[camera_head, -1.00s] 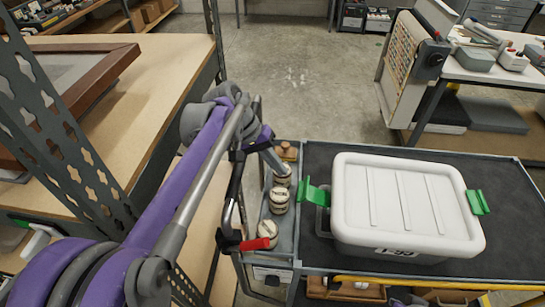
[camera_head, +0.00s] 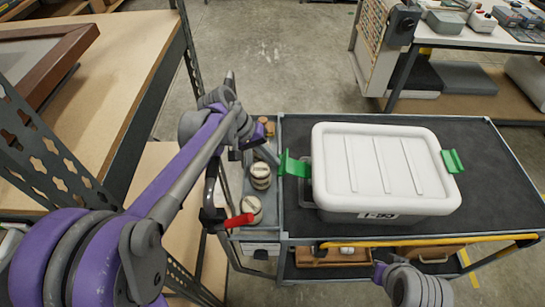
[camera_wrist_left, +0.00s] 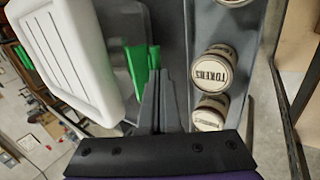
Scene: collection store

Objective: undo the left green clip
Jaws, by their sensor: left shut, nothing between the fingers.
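The white-lidded grey box (camera_head: 385,170) stands on the dark cart top. Its left green clip (camera_head: 293,165) sticks out sideways from the lid's left edge, tilted away from the wall. It also shows in the left wrist view (camera_wrist_left: 139,70). The right green clip (camera_head: 452,161) sticks out on the other side. My left gripper (camera_head: 272,158) is just left of the left clip. In the left wrist view its fingers (camera_wrist_left: 158,82) are shut and empty, close beside the clip; I cannot tell if they touch it. My right gripper is out of view.
Several labelled round jars (camera_head: 260,176) stand in the tray along the cart's left side. A red lever (camera_head: 238,221) is at its front left. A wooden shelf (camera_head: 105,110) is on the left. The cart top right of the box is clear.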

